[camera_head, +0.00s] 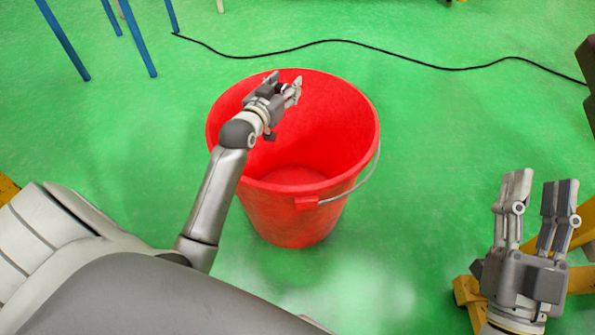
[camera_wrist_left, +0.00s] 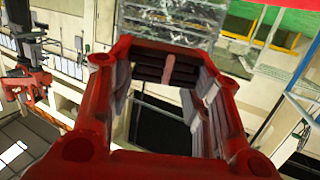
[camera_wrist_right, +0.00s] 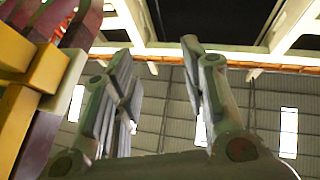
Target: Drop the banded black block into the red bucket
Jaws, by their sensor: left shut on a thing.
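The red bucket (camera_head: 292,205) stands upright on the green floor in the head view, with its mouth open and a thin wire handle at its right. My left gripper (camera_head: 285,84) is over the bucket's mouth, towards its back left. In the left wrist view its fingers are shut on the banded black block (camera_wrist_left: 150,73), a dark piece with a pinkish band between the fingertips. In the head view the gripper mostly hides the block. My right gripper (camera_head: 538,188) is open and empty at the lower right, away from the bucket; its spread fingers also show in the right wrist view (camera_wrist_right: 158,75).
A black cable (camera_head: 335,42) lies across the floor behind the bucket. Blue legs (camera_head: 130,35) stand at the upper left. A yellow frame (camera_head: 470,300) is beside my right gripper. The floor between the bucket and my right gripper is clear.

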